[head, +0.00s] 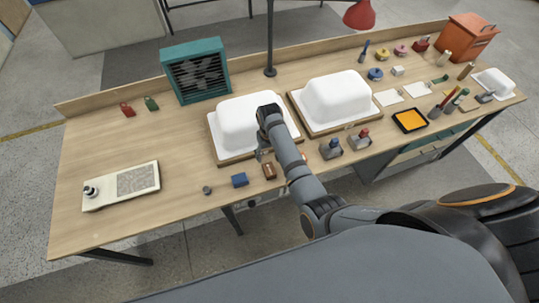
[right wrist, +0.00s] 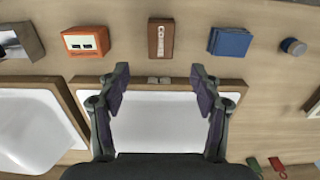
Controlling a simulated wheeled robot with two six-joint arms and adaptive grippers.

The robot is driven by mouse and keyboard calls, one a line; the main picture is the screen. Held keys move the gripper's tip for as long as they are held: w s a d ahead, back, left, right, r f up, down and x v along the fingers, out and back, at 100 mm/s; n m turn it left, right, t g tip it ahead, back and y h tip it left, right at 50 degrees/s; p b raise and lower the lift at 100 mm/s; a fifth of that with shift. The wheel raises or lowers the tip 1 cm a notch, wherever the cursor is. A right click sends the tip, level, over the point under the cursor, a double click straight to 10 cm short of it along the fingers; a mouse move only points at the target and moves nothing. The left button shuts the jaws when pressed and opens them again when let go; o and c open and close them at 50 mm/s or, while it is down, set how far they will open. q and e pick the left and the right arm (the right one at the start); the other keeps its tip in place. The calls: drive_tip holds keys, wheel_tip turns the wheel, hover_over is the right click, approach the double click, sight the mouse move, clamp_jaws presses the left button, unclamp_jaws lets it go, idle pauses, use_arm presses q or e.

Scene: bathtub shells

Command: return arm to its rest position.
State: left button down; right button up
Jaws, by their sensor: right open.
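My right gripper (head: 263,153) is at the end of my right arm, in front of the left white tub shell (head: 235,122). In the right wrist view its two fingers (right wrist: 160,76) are spread apart with nothing between them. The shell (right wrist: 160,132) lies below and between the fingers, on its wooden board (right wrist: 226,84). A small metal fitting (right wrist: 153,80) sits on the board's edge between the fingertips. I cannot tell how far the fingertips are above the board. My left arm and gripper are not in view.
A second white shell (head: 335,97) on a board stands to the right. A brown block (head: 269,171), a blue block (head: 239,180) and a grey knob (head: 207,190) lie along the front edge. A teal fan box (head: 196,70) and lamp pole (head: 270,40) stand behind. The bench's left middle is clear.

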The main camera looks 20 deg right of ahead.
idle(0.3)
drive_tip(key=s+d+r+t, duration=0.1)
drive_tip(key=s+d, duration=0.6)
drive_tip(key=s, duration=0.1)
drive_tip(key=s+d+r+t, duration=0.2)
drive_tip(key=s+r+t, duration=0.1)
drive_tip(key=s+r, duration=0.8)
drive_tip(key=s+d+f+g+b, duration=0.1)
drive_tip(key=f+b, duration=0.2)
drive_tip(key=f, duration=0.9)
drive_tip(key=s+d+f+h+b, duration=0.1)
drive_tip(key=s+f+b, duration=0.1)
drive_tip(key=f, duration=1)
drive_tip(key=s+d+f+g+b, duration=0.1)
drive_tip(key=f+b, duration=0.2)
drive_tip(key=f, duration=1)
drive_tip(key=s+d+f+b, duration=0.1)
drive_tip(key=s+f+b, duration=0.4)
drive_tip(key=s+f, duration=1.2)
wheel_tip(320, 180, down, 2)
drive_tip(key=shift+s+f+g, duration=0.1)
drive_tip(key=shift+s+g, duration=0.15)
drive_tip(key=shift+g, duration=0.15)
